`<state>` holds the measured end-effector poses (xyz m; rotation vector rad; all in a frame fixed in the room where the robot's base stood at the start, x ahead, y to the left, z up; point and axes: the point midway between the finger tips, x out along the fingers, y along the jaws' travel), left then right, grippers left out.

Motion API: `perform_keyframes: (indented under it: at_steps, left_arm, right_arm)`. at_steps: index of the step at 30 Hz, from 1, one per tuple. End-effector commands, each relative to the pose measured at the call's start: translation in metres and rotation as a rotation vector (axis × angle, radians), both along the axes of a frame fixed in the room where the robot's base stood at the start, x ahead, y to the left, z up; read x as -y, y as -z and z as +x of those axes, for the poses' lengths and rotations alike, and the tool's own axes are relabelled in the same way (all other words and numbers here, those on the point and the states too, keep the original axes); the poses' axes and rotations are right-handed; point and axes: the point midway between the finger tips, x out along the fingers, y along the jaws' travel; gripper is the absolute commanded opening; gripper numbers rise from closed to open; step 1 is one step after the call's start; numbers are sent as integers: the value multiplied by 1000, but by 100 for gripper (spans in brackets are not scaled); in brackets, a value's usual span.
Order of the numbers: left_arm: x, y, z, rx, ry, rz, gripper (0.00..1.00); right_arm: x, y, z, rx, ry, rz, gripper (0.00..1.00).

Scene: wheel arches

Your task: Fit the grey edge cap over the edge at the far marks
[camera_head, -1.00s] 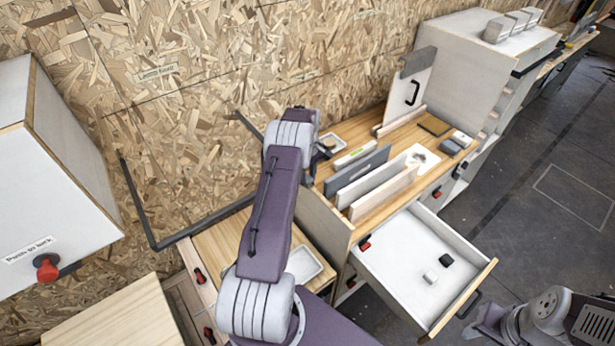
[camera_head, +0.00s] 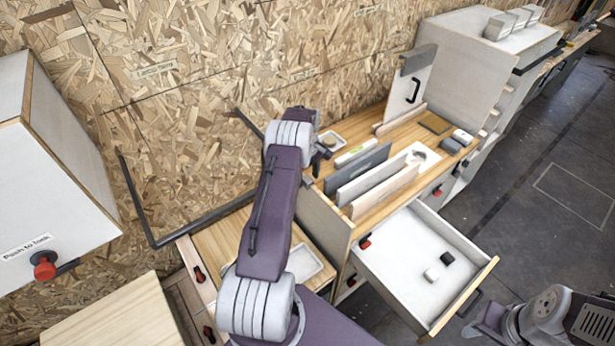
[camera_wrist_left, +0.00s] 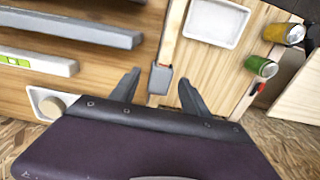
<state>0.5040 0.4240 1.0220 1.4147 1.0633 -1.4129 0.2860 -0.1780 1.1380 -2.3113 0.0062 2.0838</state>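The grey edge cap (camera_wrist_left: 160,80) shows in the left wrist view as a small grey block sitting on the narrow pale edge (camera_wrist_left: 171,38) of an upright panel. It also shows in the head view (camera_head: 307,181) at the wall-side end of that panel's top edge. My left gripper (camera_wrist_left: 158,82) is open, one finger on each side of the cap, with visible gaps. A small reddish mark shows on the edge beside the cap. Other marks are too small to make out. My right arm is at the lower right of the head view; its fingers are not clear.
Upright boards (camera_head: 365,180) stand on the worktop right of the panel. An open drawer (camera_head: 420,262) juts out in front. A white tray (camera_wrist_left: 215,22) and two cans (camera_wrist_left: 262,66) lie on the panel's other side.

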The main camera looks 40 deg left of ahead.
Motion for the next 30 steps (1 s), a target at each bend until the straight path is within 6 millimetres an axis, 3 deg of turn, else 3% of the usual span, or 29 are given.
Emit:
perform_keyframes:
  at_steps: [8,15,21,30]
  left_arm:
    - [-1,-9,1,4,0,2,55]
    - [-1,-61,1,5,0,3,55]
    - [0,-88,0,2,0,1,55]
    - [0,-91,0,0,0,0,55]
  right_arm:
    - [0,7,0,0,0,0,35]
    - [0,24,0,0,0,0,35]
    - [0,27,0,0,0,0,35]
    - [0,27,0,0,0,0,35]
